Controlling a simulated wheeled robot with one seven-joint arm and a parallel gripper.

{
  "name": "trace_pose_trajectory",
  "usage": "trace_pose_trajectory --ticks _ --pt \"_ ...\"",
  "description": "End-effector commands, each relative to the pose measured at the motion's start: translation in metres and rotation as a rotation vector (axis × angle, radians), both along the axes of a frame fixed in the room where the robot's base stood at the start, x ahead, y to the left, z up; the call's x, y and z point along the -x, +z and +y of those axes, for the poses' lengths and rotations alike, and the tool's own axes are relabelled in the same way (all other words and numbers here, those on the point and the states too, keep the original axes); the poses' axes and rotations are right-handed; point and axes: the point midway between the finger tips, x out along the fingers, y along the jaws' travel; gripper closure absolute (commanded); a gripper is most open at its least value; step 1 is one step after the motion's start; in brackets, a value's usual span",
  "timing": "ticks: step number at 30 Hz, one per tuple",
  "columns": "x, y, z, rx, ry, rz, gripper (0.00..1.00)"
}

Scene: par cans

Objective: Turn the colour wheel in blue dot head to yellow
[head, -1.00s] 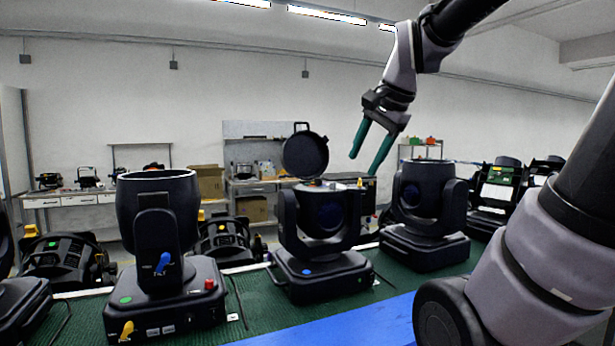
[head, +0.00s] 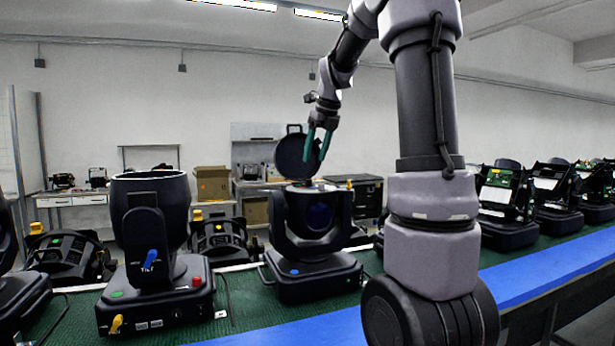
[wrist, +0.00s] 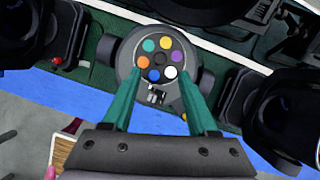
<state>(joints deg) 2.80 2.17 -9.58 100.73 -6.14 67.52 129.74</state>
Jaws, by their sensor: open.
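The blue dot head (head: 312,222) stands upright mid-bench, with a blue dot (head: 295,272) on its base and its round lid (head: 292,160) raised. A small black-and-white part (wrist: 156,96) sits at the wheel's near side. My gripper (head: 316,158) is open and empty above the head, pointing down. In the wrist view its green fingers (wrist: 160,73) flank the wheel; whether they touch anything cannot be told.
A green dot head (head: 155,230) stands to the left, with a red button and yellow and blue levers. Several opened heads (head: 507,200) stand to the right. My arm hides part of the bench. The blue strip (head: 545,275) along the bench's front is clear.

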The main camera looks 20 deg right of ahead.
Motion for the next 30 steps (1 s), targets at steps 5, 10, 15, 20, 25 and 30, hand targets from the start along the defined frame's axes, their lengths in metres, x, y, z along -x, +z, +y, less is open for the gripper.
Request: trace_pose_trajectory --ticks 5,10,15,20,25,30 --pt "-0.013 -0.034 0.004 0.001 0.003 0.003 0.41" --pt "-0.022 -0.057 0.006 0.001 0.002 0.002 0.41" --pt "-0.027 -0.068 0.007 -0.001 0.001 0.000 0.41" --pt "-0.028 -0.070 0.008 0.000 0.002 -0.001 0.41" --pt "-0.028 -0.070 0.008 0.001 0.003 -0.001 0.52" --pt "-0.028 -0.070 0.008 0.001 0.003 -0.001 1.00"
